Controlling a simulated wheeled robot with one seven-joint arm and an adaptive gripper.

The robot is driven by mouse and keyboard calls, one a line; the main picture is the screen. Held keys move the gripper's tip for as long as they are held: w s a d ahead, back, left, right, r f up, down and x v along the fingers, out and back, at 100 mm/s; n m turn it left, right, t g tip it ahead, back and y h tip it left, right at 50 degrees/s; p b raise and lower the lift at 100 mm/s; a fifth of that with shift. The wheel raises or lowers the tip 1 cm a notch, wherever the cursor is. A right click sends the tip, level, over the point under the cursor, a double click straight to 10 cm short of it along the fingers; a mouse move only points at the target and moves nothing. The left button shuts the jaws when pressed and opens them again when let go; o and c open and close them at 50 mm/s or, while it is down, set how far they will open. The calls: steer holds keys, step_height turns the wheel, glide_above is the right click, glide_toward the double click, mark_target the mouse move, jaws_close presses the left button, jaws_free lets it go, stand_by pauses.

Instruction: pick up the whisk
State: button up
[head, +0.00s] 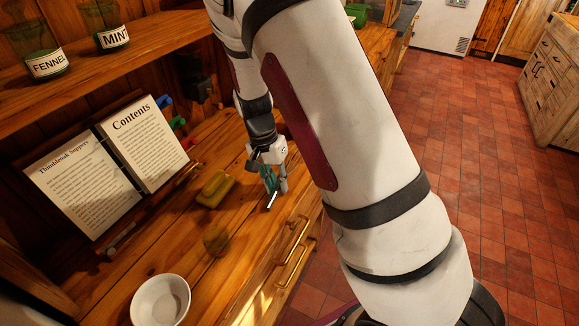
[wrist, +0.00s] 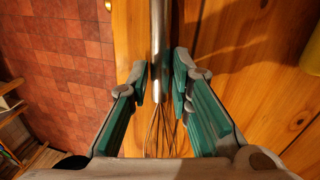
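The whisk (wrist: 160,55) lies on the wooden counter, with its steel handle pointing up in the wrist view and its wire loops toward my gripper's base. My gripper (wrist: 160,78) is open, with one teal-padded finger on each side of the whisk. Narrow gaps show between the fingers and the handle. In the head view my gripper (head: 272,184) is low over the counter near its front edge. A short shiny piece of the whisk's handle (head: 272,201) shows below the fingers; the rest is hidden there.
A yellow block-like item (head: 215,189), a round brownish item (head: 215,240) and a white bowl (head: 160,300) are on the counter (head: 250,235). An open cookbook (head: 100,165) leans at the back. A shelf above holds FENNEL (head: 47,64) and MINT (head: 113,38) jars.

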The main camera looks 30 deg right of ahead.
jaws_close()
steer(key=shift+r, duration=0.15)
steer(key=shift+r, duration=0.55)
step_height(320, 180, up, 2)
steer(key=shift+w+r, duration=0.1)
steer(key=shift+r, duration=0.05)
steer(key=s+a, duration=0.3)
steer(key=s, duration=0.4)
steer(key=s+a+r, duration=0.1)
steer(key=s+a, duration=0.2)
steer(key=s, duration=0.5)
steer(key=shift+r+p, duration=0.2)
steer(key=shift+p, duration=0.2)
